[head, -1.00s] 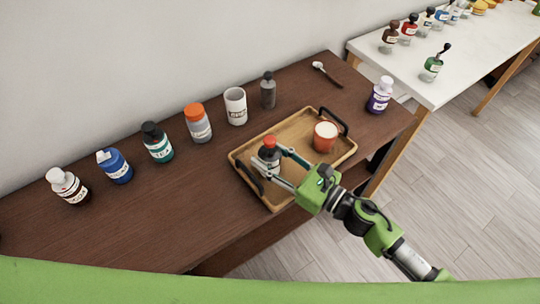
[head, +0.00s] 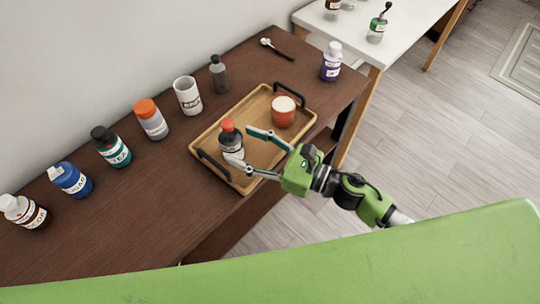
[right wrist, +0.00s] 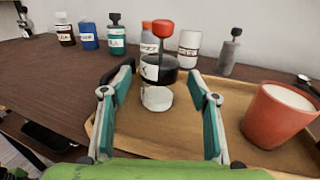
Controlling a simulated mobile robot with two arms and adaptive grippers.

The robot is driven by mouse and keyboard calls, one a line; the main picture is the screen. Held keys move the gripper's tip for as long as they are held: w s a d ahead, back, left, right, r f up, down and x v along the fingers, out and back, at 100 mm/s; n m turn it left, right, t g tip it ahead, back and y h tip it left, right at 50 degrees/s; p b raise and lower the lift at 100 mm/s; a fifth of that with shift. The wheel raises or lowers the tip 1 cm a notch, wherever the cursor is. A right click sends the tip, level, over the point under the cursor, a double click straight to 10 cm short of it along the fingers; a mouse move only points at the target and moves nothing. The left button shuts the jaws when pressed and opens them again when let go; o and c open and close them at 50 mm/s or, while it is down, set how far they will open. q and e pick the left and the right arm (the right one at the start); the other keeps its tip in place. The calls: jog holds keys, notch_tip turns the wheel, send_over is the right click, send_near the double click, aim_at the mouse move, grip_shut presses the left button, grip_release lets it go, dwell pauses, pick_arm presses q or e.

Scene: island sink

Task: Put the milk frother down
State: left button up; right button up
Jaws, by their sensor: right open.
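A red-topped container (head: 230,139) with a dark band and pale label stands upright at the near left of the wooden tray (head: 225,112). By its place at my gripper I take it for the milk frother, though its look does not settle this. It also shows in the right wrist view (right wrist: 157,75). My right gripper (head: 242,147) is open, its fingers spread beside the container. In the wrist view, the container stands beyond and between the two fingertips (right wrist: 160,95), with gaps on both sides. My left gripper is not in view.
An orange cup (head: 284,117) with white contents stands on the tray, right of my fingers. Several bottles and a white mug (head: 187,98) line the back of the brown table (head: 150,210). A purple-labelled bottle (head: 331,65) and a dark-handled utensil (head: 275,48) are near its far end.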

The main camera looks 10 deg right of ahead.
jog(key=b+v, duration=0.1)
jog(key=v, duration=0.6)
jog(key=shift+f+b, duration=0.1)
jog(key=shift+b, duration=0.25)
jog(key=shift+s+d, duration=0.25)
